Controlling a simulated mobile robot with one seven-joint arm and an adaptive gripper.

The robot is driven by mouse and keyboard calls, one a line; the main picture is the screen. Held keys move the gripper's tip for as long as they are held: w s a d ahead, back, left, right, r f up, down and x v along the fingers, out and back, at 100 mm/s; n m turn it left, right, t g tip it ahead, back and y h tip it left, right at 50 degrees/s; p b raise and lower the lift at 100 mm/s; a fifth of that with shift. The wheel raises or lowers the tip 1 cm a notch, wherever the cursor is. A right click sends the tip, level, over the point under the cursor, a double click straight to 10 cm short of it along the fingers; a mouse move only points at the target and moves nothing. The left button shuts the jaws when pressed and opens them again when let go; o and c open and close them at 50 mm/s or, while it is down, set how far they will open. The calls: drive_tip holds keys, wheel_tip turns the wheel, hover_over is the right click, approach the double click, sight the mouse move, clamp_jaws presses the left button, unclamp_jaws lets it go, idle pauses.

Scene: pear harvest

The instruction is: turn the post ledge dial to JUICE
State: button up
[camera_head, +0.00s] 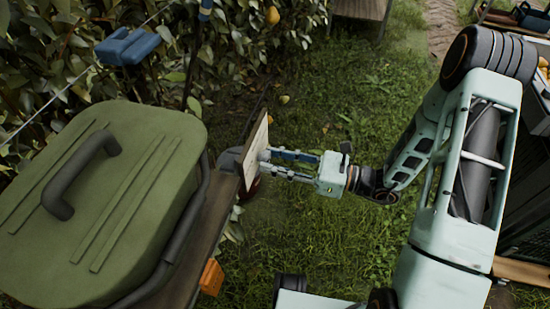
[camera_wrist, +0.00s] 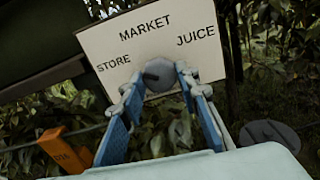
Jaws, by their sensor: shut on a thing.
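The dial's white board (camera_wrist: 115,48) fills the upper middle of the wrist view, with STORE at left, MARKET at top and JUICE at right. The grey dial (camera_wrist: 160,73) sits at the board's lower middle, and its dark pointer appears to point left, toward the STORE side. My gripper (camera_wrist: 160,84) has its blue fingers on either side of the dial and is shut on it. In the head view the board (camera_head: 256,148) is nearly edge-on, and my gripper (camera_head: 266,161) reaches it from the right. The dial is hidden there by the fingertips.
A green lidded bin (camera_head: 150,170) stands left of the board. An orange tag (camera_head: 211,277) hangs below the ledge and also shows in the wrist view (camera_wrist: 65,150). Leafy hedge (camera_head: 235,35) lies behind; open grass (camera_head: 350,110) lies beyond my arm.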

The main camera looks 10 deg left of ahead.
drive_tip(key=m+p, duration=0.1)
drive_tip(key=m, duration=0.1)
drive_tip(key=m+p, duration=0.3)
drive_tip(key=p, duration=0.1)
drive_tip(key=shift+s+r+m, duration=0.1)
drive_tip(key=shift+r+m, duration=0.15)
drive_tip(key=shift+m, duration=0.15)
drive_tip(key=m+p, duration=0.4)
drive_tip(key=m, duration=0.2)
drive_tip(key=m+p, duration=0.2)
drive_tip(key=m, duration=0.3)
drive_tip(key=shift+f+m, duration=0.1)
drive_tip(key=shift+m, duration=0.2)
drive_tip(key=m+p, duration=0.1)
drive_tip(key=m, duration=0.4)
drive_tip(key=shift+m, duration=0.3)
drive_tip(key=o, duration=1.2)
drive_tip(key=shift+c, duration=0.2)
drive_tip(key=s+d, duration=0.1)
drive_tip(key=d, duration=1.1)
